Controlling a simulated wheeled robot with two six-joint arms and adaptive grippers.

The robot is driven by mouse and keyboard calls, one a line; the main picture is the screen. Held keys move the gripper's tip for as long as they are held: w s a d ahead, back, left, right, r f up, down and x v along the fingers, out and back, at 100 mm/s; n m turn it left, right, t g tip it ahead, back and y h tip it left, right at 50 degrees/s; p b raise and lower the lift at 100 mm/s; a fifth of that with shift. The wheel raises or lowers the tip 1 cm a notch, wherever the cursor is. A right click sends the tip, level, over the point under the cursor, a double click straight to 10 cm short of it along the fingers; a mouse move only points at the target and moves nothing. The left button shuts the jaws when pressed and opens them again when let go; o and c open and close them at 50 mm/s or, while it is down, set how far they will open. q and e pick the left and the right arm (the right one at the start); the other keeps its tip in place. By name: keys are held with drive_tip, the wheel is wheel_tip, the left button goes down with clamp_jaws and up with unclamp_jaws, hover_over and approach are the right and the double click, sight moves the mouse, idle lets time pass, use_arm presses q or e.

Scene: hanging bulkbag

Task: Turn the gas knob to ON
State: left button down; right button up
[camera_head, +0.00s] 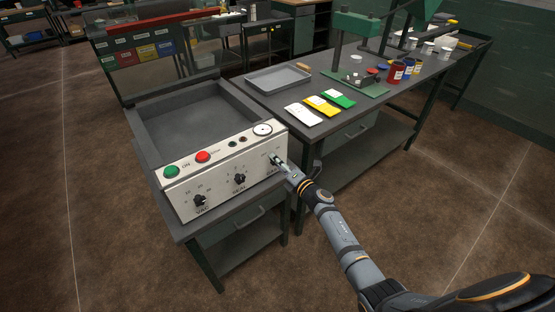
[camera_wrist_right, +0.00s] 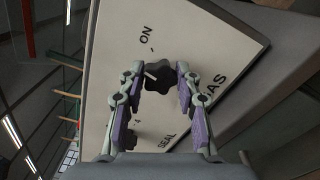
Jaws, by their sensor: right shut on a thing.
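The gas knob (camera_wrist_right: 156,79) is a small black lobed knob on the white slanted control panel (camera_wrist_right: 108,70). In the right wrist view the printed word ON is above it and GAS is to its right. My right gripper (camera_wrist_right: 157,74) is shut on the knob, one finger on each side. A short white mark shows on the knob, but I cannot tell exactly which way it points. In the head view the right gripper (camera_head: 276,160) is at the panel's right end and hides most of the knob. My left gripper is not in view.
The panel also carries a SEAL knob (camera_head: 239,179), a VAC knob (camera_head: 200,201), a green button (camera_head: 171,171), a red button (camera_head: 203,156) and a round gauge (camera_head: 262,129). A workbench (camera_head: 291,91) with packets and a grey tray (camera_head: 279,78) stands behind to the right.

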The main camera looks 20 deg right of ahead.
drive_tip(key=shift+m+p, duration=1.3)
drive_tip(key=shift+m, duration=1.7)
drive_tip(key=shift+f+m, duration=0.15)
drive_tip(key=shift+m, duration=0.15)
drive_tip(key=o, duration=1.2)
drive_tip(key=shift+c, duration=0.2)
drive_tip(key=v, duration=1.2)
